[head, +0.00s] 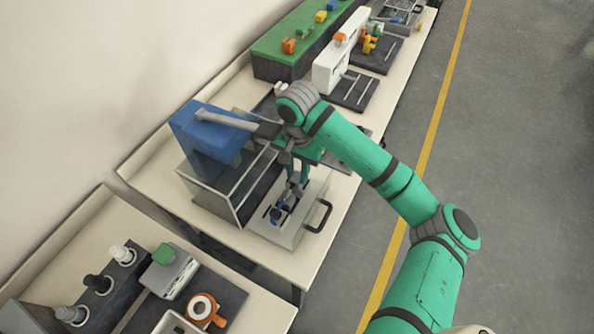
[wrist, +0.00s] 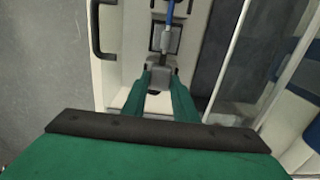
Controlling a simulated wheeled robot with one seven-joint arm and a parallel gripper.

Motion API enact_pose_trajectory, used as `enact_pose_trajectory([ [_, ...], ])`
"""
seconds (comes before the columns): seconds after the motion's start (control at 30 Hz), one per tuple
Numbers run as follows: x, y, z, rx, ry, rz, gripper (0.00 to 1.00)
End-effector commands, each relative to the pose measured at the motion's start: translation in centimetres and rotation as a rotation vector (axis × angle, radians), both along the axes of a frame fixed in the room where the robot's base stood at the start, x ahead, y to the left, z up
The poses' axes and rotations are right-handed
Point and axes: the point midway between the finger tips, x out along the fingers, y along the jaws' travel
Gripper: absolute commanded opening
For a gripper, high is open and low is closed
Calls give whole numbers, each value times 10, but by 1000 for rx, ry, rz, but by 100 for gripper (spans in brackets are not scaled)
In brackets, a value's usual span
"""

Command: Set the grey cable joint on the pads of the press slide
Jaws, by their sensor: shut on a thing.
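The press slide (head: 290,236) is a pale drawer pulled out of the press (head: 212,135), with a black handle at its right. It also shows in the wrist view (wrist: 129,55), with dark pads (wrist: 157,36) in its middle. My gripper (head: 297,186) is low over the slide. In the wrist view its green fingers (wrist: 161,78) are shut on the grey cable joint (wrist: 165,47). A blue cable (wrist: 170,12) runs from the joint's far end. The joint is over the pads, in line with the slide; I cannot tell whether it touches them.
The press has a blue head and a clear guard beside the slide. A white device (head: 335,65) and a green box (head: 285,50) stand farther back.

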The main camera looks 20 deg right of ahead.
Motion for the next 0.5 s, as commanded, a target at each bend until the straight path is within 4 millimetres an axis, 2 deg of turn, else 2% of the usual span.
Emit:
enact_pose_trajectory([
  [0.23, 0, 0, -5, 1, 1, 0, 0],
  [0.27, 0, 0, -4, 1, 1, 0, 31],
  [0.33, 0, 0, -4, 1, 1, 0, 48],
  [0.5, 0, 0, -4, 0, 0, 0, 48],
])
